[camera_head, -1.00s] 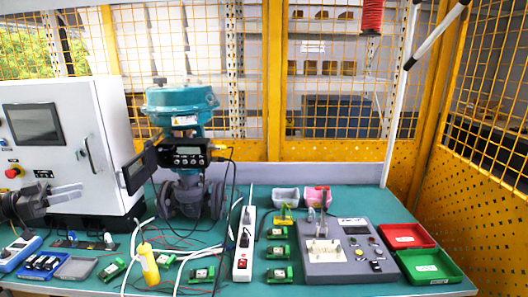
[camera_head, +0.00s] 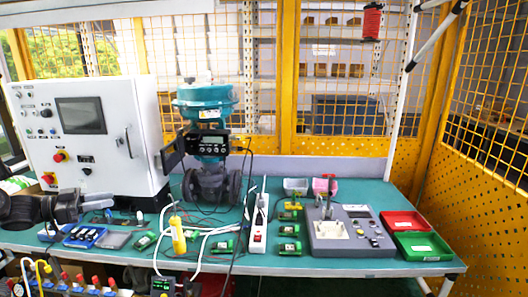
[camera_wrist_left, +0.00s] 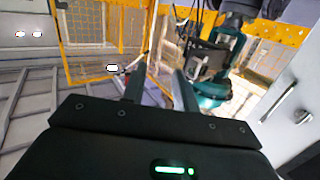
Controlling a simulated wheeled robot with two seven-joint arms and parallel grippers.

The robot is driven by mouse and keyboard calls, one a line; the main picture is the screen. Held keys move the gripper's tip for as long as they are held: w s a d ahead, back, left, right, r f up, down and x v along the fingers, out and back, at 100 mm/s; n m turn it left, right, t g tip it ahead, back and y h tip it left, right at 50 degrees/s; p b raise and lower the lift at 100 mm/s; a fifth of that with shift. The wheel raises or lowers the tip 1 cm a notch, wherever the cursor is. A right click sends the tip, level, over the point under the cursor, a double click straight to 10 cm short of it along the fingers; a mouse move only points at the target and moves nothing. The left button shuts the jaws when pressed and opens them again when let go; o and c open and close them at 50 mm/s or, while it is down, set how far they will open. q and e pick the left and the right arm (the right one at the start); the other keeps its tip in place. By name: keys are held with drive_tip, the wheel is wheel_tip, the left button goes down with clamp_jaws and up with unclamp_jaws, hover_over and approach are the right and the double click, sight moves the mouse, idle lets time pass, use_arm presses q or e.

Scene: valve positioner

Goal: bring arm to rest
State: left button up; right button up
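My left gripper (camera_head: 98,201) is at the left edge of the table, in front of the white control cabinet (camera_head: 110,150). In the left wrist view its two fingers (camera_wrist_left: 160,88) stand apart with nothing between them. The teal valve actuator (camera_head: 204,100) stands upright right of the cabinet, with the black positioner box (camera_head: 205,145) on its front. The valve also shows tilted in the left wrist view (camera_wrist_left: 210,88), beyond the fingers and apart from them. My right gripper is not in view.
A power strip (camera_head: 259,222), a grey test box (camera_head: 348,232), a red tray (camera_head: 403,221) and a green tray (camera_head: 423,246) lie on the teal table. A yellow tool (camera_head: 178,235) and loose cables lie at the middle. Yellow mesh fencing stands behind and right.

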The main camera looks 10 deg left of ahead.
use_arm(q)
drive_tip(key=w+d+f+m+g+y, duration=0.1)
drive_tip(key=w+d+f+m+y, duration=0.15)
drive_tip(key=d+f, duration=1.4)
drive_tip(key=s+d+f+n+t+y, duration=0.15)
drive_tip(key=s+d+f+y, duration=0.35)
drive_tip(key=d+f, duration=0.7)
drive_tip(key=s+f+n+g+y, duration=0.3)
drive_tip(key=s+n+g, duration=0.15)
drive_tip(key=s, duration=1.35)
drive_tip(key=s+f+n+g+y, duration=0.35)
drive_tip(key=s+n, duration=0.25)
drive_tip(key=s, duration=1.2)
wheel_tip(320, 180, down, 27)
drive_tip(key=s, duration=0.1)
drive_tip(key=s+a+f+g, duration=0.1)
drive_tip(key=s+a+f, duration=0.1)
drive_tip(key=s+f, duration=0.5)
drive_tip(key=s+a+f+m, duration=0.1)
drive_tip(key=s+f, duration=0.6)
drive_tip(key=s, duration=0.2)
drive_tip(key=shift+a+f+g, duration=0.15)
drive_tip(key=shift+a+g, duration=0.2)
